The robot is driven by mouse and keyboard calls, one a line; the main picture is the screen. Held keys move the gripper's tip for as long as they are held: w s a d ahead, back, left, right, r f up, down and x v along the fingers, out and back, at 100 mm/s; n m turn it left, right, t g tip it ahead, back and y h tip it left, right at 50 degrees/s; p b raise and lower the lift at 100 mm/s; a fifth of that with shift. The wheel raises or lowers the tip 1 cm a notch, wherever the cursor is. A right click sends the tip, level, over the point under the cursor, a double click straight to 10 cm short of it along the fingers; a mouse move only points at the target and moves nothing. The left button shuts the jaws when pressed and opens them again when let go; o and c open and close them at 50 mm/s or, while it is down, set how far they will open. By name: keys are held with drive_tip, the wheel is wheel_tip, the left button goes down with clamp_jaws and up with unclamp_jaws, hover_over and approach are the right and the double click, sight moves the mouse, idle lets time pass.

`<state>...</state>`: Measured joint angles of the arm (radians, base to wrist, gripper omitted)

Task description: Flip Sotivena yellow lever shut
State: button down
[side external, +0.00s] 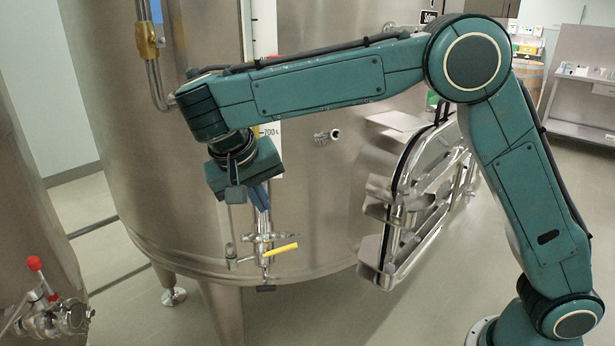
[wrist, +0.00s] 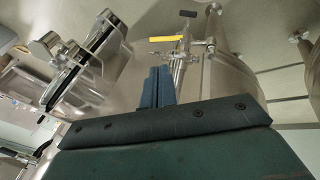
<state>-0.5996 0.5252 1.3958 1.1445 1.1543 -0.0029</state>
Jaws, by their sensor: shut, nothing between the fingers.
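The yellow lever (side external: 281,249) sits on a small steel valve assembly (side external: 264,240) low on the front of the large steel vat (side external: 330,90). In the side view it sticks out to the right, roughly level with a slight upward tilt. The lever also shows in the wrist view (wrist: 166,38), sideways from the valve, beyond the fingertips. My gripper (side external: 262,207) points down just above the valve, with its blue fingers together and empty. The closed fingers also show in the wrist view (wrist: 158,72). Whether they touch the valve's upper part is unclear.
A black-tipped handle (side external: 266,288) hangs below the valve. An open steel manway door (side external: 420,205) juts out to the right. A second vat at left carries a red-knobbed valve (side external: 34,263). A small steel fitting (side external: 327,135) projects above. Floor in front is clear.

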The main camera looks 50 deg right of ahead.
sight(287, 246)
drive_tip(key=shift+f, duration=0.15)
drive_tip(key=shift+x, duration=6.85)
drive_tip(key=shift+s+f, duration=0.1)
drive_tip(key=shift+s, duration=0.05)
drive_tip(key=shift+s+f, duration=0.5)
drive_tip(key=shift+r, duration=0.15)
drive_tip(key=shift+r, duration=0.7)
drive_tip(key=shift+r, duration=0.1)
